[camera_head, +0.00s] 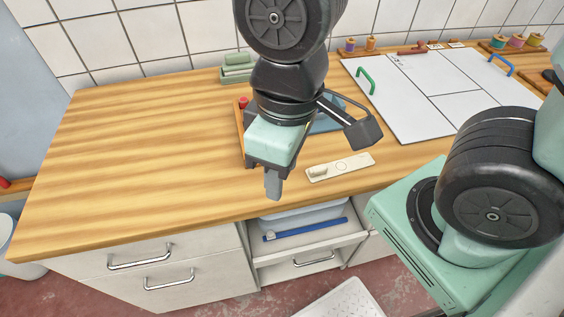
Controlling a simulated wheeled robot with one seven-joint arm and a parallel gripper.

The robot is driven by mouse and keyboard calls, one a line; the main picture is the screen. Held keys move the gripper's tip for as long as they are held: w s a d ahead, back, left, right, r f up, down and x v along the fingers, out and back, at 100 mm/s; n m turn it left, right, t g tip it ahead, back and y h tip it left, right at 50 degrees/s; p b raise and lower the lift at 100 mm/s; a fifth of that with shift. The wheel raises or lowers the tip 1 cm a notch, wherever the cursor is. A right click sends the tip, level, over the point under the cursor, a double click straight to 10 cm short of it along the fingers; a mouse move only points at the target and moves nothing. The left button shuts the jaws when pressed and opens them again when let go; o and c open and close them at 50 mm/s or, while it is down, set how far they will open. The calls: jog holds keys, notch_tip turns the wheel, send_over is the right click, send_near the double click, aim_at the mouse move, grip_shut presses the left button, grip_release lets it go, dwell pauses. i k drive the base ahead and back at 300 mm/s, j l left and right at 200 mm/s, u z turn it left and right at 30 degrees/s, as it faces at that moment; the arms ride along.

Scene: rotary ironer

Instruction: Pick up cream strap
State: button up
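A flat cream strap (340,167) lies on the wooden worktop, close to its front edge. It has a round outline near its middle and a small raised piece at its left end. My gripper (272,186) points down just left of the strap, near the worktop's front edge, and appears apart from it. Its fingers are seen edge-on, so I cannot tell whether they are open or shut. I see nothing held in it.
A wooden tray (240,132) is partly hidden behind my gripper. A white panel (420,88) with green and blue handles lies at right. Green blocks (237,68) stand at the back. The worktop's left is clear.

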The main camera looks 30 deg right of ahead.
aim_at(322, 172)
jog(key=z, duration=0.8)
jog(key=k+j+z, duration=0.1)
jog(key=j+z, duration=0.2)
jog(key=k+j+z, duration=0.1)
jog(key=j+z, duration=0.2)
jog(key=k+j+z, duration=0.25)
jog(key=i+j, duration=0.1)
jog(key=j, duration=0.05)
